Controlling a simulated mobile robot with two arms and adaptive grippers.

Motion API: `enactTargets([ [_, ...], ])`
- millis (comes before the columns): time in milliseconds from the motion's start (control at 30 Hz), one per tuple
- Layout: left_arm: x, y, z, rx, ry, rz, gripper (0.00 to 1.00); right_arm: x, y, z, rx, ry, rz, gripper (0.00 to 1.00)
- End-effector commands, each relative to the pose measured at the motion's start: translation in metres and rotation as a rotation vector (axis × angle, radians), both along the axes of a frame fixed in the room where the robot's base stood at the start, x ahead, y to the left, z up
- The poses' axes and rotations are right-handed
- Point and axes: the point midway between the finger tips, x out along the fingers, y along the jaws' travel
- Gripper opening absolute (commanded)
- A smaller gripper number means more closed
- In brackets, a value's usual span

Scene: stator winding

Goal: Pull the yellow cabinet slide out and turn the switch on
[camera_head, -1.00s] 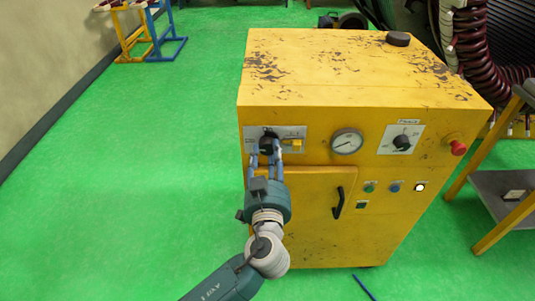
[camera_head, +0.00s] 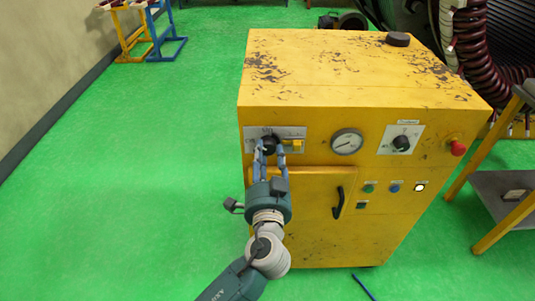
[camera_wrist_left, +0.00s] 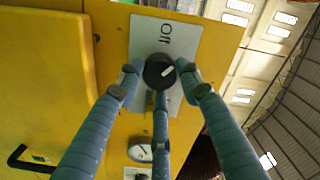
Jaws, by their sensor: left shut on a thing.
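The yellow cabinet (camera_head: 300,225) stands on the green floor. A black rotary switch (camera_head: 269,143) sits on a silver plate at its upper left front, beside a small yellow slide (camera_head: 296,143). My left gripper (camera_head: 270,150) is shut on the switch. In the left wrist view the fingers of my left gripper (camera_wrist_left: 160,85) close around the black switch (camera_wrist_left: 159,71), whose white mark points obliquely. The word "Off" is printed on the plate (camera_wrist_left: 195,40) near it. The slide is not clear in the wrist view. My right gripper is not in view.
A gauge (camera_head: 347,142), a second black knob (camera_head: 401,143), a red button (camera_head: 457,148) and a black door handle (camera_head: 338,203) are on the same front. A grey-topped table (camera_head: 500,185) stands at right.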

Motion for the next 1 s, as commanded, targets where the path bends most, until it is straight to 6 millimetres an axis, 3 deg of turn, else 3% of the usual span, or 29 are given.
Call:
enactTargets([
  [33, 0.001, -0.001, 0.007, 0.043, -0.01, -0.002, 0.1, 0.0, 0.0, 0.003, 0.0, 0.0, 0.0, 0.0],
  [600, 0.001, -0.003, 0.007, 0.58, -0.011, -0.004, 0.1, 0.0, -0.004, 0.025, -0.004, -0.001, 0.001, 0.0],
  [1000, 0.0, -0.004, 0.005, 0.85, -0.012, -0.005, 0.1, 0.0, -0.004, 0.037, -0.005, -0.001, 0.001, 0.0],
])
